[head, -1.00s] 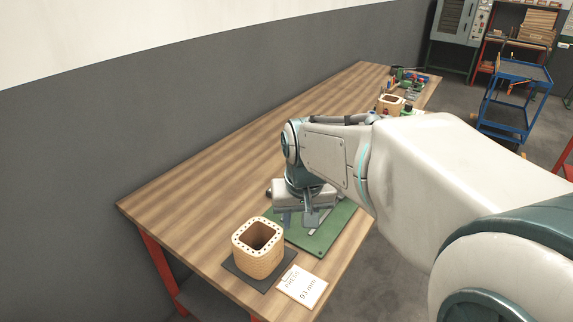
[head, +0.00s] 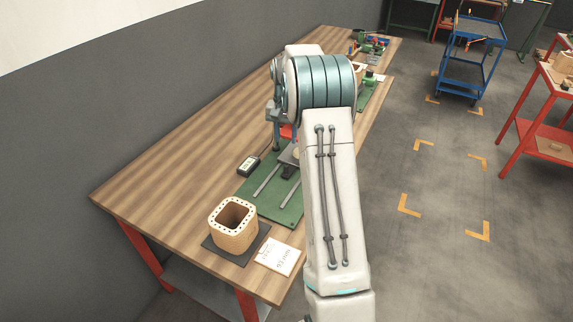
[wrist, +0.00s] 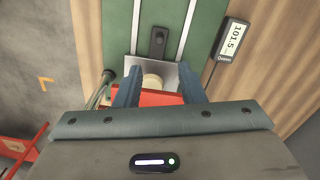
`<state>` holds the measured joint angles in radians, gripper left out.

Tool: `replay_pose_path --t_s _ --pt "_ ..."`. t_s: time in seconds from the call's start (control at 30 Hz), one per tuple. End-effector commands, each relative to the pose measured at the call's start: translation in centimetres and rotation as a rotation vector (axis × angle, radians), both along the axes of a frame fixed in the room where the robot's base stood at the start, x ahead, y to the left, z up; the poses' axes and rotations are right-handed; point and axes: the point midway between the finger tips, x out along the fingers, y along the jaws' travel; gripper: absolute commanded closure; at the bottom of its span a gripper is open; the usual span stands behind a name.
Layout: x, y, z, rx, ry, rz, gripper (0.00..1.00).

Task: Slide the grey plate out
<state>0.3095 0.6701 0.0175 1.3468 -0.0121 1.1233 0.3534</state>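The grey plate (wrist: 174,72) lies on the green base (wrist: 207,25) across two pale rails; part of it also shows in the head view (head: 288,154), beside my arm. A black handle-like piece (wrist: 158,42) sits between the rails at its edge. A cream round part (wrist: 153,81) and a red block (wrist: 160,98) lie over the plate. My gripper (wrist: 160,70) is open, its two blue-grey fingers apart on either side of the cream part. I cannot tell whether they touch anything. In the head view my arm hides most of the gripper.
A digital readout (head: 249,164) showing 101.5 stands beside the base. The bench (head: 190,150) is clear on the left.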

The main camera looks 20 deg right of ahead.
Motion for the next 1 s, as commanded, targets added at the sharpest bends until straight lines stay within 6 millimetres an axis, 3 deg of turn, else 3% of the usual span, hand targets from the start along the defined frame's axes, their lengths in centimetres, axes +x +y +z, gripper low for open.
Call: replay_pose_path --t_s 0.17,0.7,1.0 --pt "0.1 -0.2 -1.7 0.002 0.005 -0.004 0.64" --pt "0.0 -0.1 -12.0 0.002 0.005 -0.004 0.64" --pt "0.1 -0.1 -13.9 0.001 0.002 -0.003 0.64"
